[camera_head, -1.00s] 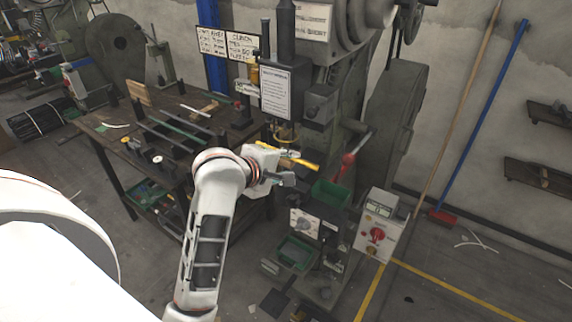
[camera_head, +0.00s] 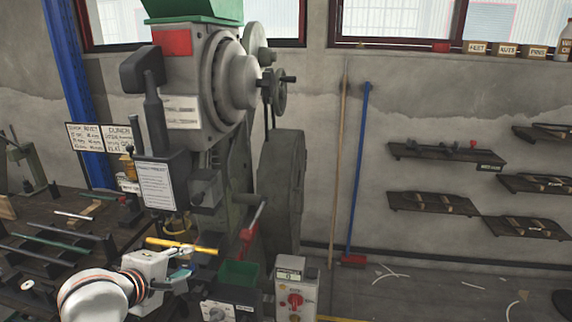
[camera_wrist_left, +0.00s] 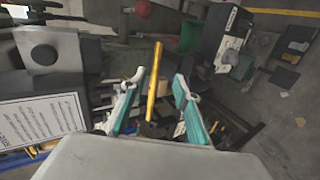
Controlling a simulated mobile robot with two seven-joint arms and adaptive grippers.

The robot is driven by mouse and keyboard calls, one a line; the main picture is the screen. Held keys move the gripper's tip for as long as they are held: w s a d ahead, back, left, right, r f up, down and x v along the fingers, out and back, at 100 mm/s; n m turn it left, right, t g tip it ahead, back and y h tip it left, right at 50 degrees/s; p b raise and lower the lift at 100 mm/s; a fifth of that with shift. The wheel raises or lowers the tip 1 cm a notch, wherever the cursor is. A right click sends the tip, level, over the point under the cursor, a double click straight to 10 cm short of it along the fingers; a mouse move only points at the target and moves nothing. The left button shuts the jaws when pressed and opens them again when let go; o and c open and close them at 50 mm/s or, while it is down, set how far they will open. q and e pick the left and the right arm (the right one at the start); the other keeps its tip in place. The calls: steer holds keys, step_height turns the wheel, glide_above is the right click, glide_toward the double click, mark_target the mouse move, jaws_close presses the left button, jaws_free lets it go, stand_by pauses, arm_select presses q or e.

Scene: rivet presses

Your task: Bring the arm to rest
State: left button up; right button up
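My left gripper (camera_head: 183,257) is in front of the large grey rivet press (camera_head: 205,75), at the height of its lower part. In the left wrist view its two teal-padded fingers (camera_wrist_left: 158,100) stand apart. A yellow bar (camera_wrist_left: 153,85) shows between the fingers, with visible gaps on both sides. The bar also shows in the head view (camera_head: 180,246), just above and behind the gripper. I cannot tell how far it is from the fingertips. My left arm (camera_head: 95,297) comes in at the bottom left. My right gripper is not in view.
A dark workbench (camera_head: 65,235) with bars and tools stands at left. A red-knobbed control box (camera_head: 295,292) and a green bin (camera_head: 238,273) stand right of the gripper. A red-handled lever (camera_head: 250,235) juts from the press. Floor farther right is mostly clear, below wall shelves (camera_head: 430,203).

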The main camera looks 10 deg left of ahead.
arm_select(q)
steer(key=s+d+f+m, duration=0.1)
steer(key=s+f+m, duration=0.35)
steer(key=f, duration=0.45)
steer(key=s+d+f+m+g, duration=0.1)
steer(key=s+d+f+m, duration=0.15)
steer(key=f+m, duration=0.4)
steer(key=s+d+f+m, duration=0.1)
steer(key=s+f+m, duration=0.25)
steer(key=f, duration=0.75)
steer(key=s+d+f+m+h, duration=0.1)
steer(key=s+d+f+m, duration=0.2)
steer(key=s+f+m, duration=0.3)
steer(key=s+f, duration=0.1)
steer(key=s, duration=0.3)
steer(key=shift+s+f+g, duration=0.2)
steer(key=shift+f+g, duration=0.05)
steer(key=shift+g, duration=0.05)
